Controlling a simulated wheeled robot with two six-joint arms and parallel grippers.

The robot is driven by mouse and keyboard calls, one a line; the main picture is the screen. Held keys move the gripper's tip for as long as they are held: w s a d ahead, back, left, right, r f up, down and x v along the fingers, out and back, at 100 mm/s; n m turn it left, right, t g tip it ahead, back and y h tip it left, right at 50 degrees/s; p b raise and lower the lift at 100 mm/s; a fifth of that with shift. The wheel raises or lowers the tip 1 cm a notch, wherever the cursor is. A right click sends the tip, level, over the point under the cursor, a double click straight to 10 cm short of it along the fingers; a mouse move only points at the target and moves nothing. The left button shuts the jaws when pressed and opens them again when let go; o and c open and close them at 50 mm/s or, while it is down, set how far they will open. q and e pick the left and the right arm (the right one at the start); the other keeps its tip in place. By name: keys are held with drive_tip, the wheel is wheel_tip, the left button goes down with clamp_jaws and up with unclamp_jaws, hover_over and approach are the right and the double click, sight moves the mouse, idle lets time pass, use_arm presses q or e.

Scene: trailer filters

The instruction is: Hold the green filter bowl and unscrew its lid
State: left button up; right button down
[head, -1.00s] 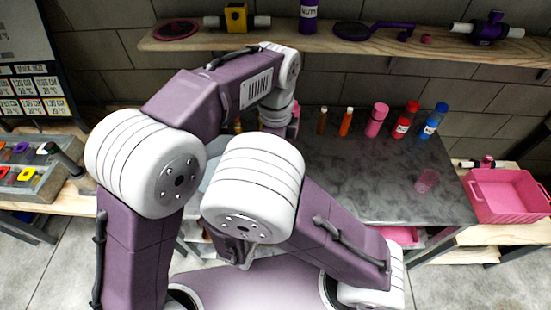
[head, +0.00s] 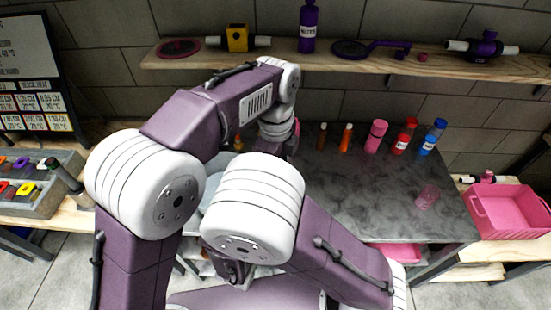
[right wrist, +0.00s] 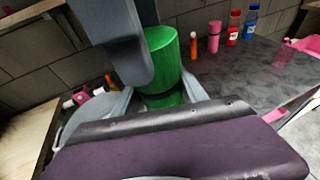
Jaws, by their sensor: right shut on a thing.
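The green filter bowl (right wrist: 163,60) stands upright in the right wrist view, a green cylinder with a dark band low around it. My right gripper (right wrist: 160,98) is shut on its lower part, grey fingers on both sides. A large grey part (right wrist: 112,40), apparently of my left gripper, hangs close on the left of the bowl's upper part and hides some of it. Whether it touches, and where lid and bowl meet, I cannot tell. In the head view my arms hide the bowl and both grippers; my left wrist (head: 276,128) points down over the counter.
The dark counter (head: 345,185) holds a pink bottle (head: 376,135), red bottle (head: 404,136), blue bottle (head: 432,138) and clear pink cup (head: 428,197). A pink crate (head: 508,212) stands at right. A shelf (head: 370,62) runs above. The counter's middle is clear.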

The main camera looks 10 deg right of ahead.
use_arm(q)
drive_tip(key=shift+f, duration=1.6)
drive_tip(key=c, duration=1.5)
drive_tip(key=shift+o, duration=0.2)
drive_tip(key=n, duration=0.3)
drive_tip(key=o, duration=1.6)
drive_tip(key=shift+c, duration=0.2)
